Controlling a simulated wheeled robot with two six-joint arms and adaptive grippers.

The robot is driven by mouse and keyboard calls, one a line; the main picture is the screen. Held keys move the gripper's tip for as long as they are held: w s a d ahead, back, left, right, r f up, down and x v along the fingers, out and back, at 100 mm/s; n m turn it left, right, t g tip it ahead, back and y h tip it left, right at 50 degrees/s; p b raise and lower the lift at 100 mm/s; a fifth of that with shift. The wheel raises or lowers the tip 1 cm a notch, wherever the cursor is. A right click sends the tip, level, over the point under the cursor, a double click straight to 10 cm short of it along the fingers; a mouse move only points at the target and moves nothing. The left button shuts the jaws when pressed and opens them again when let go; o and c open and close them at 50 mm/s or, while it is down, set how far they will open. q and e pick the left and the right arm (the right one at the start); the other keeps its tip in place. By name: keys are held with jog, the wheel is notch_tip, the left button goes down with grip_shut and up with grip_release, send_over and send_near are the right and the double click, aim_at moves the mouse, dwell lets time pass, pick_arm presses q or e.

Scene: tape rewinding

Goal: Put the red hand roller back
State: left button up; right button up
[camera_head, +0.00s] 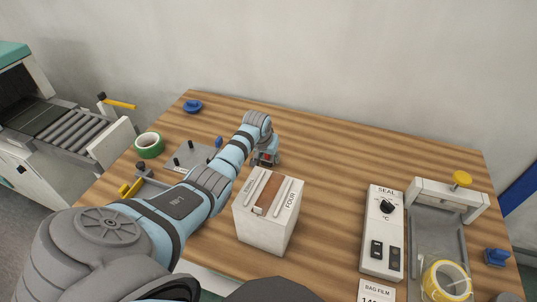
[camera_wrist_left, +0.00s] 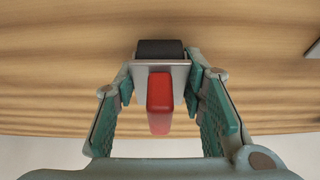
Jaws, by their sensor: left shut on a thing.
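The red hand roller (camera_wrist_left: 159,95) has a red handle, a grey metal bracket and a black roller, seen in the left wrist view. My left gripper (camera_wrist_left: 161,72) is shut on it, with a finger on each side of the bracket. In the head view, my left gripper (camera_head: 266,156) is beyond the white box, over the wooden table (camera_head: 335,165), and a little red of the roller shows between its fingers. I cannot tell whether the roller touches the table. My right gripper is not in view.
A white slotted box (camera_head: 266,228) marked FOUR stands close in front of the gripper. A grey plate with pegs (camera_head: 185,161) and a green tape roll (camera_head: 149,145) lie left. A SEAL unit (camera_head: 382,232) and yellow tape (camera_head: 447,280) are right. Table behind the SEAL unit is clear.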

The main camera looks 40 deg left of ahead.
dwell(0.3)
pick_arm(q)
jog(key=shift+f, duration=0.4)
jog(key=o, duration=1.2)
jog(key=shift+o, duration=0.7)
jog(key=shift+o, duration=0.6)
